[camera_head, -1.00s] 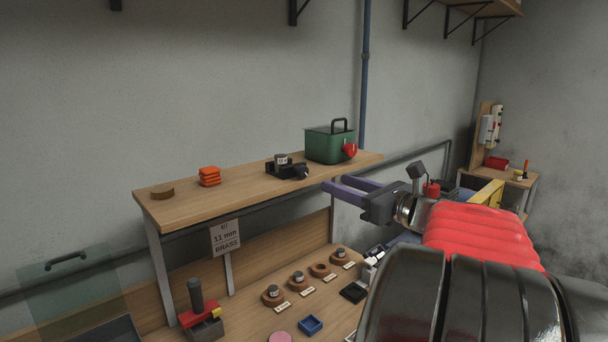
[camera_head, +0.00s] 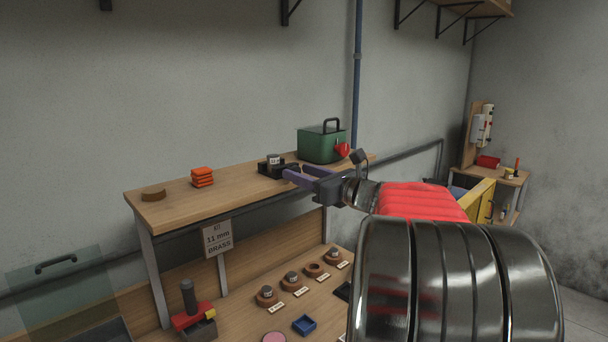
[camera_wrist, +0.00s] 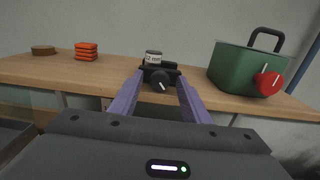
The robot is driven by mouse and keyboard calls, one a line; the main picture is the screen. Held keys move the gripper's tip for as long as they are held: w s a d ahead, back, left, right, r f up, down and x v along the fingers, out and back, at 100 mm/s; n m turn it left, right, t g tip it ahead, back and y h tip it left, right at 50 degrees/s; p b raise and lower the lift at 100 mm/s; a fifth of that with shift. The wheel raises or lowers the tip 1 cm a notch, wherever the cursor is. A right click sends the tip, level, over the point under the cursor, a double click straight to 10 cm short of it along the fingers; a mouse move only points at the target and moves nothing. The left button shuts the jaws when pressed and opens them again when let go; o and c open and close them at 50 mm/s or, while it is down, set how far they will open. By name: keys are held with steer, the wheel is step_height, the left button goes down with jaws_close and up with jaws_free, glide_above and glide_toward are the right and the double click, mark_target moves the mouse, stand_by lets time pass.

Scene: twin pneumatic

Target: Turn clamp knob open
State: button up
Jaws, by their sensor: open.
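The black clamp (camera_head: 267,168) stands on the wooden shelf and holds a grey cylindrical part (camera_head: 273,160) with a label. In the wrist view its round black knob (camera_wrist: 160,80) with a white mark faces me. My gripper (camera_head: 293,178) is open and empty, at the front of the clamp. In the wrist view its two purple fingers (camera_wrist: 157,98) point at the clamp, and the knob appears between their tips. A gap seems to remain between fingertips and knob, but the exact distance is unclear. In the head view my gripper hides part of the knob side.
A green box (camera_head: 321,145) with a black handle and a red knob (camera_wrist: 268,83) stands right of the clamp. Orange stacked pieces (camera_head: 202,177) and a brown disc (camera_head: 153,194) lie left on the shelf.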

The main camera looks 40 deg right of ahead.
steer(key=shift+c, duration=0.4)
steer(key=c, duration=1)
steer(key=shift+o, duration=0.2)
steer(key=shift+n, duration=2.3)
steer(key=o, duration=1)
steer(key=shift+o, duration=0.2)
steer(key=shift+s+f, duration=0.1)
steer(key=shift+s, duration=0.05)
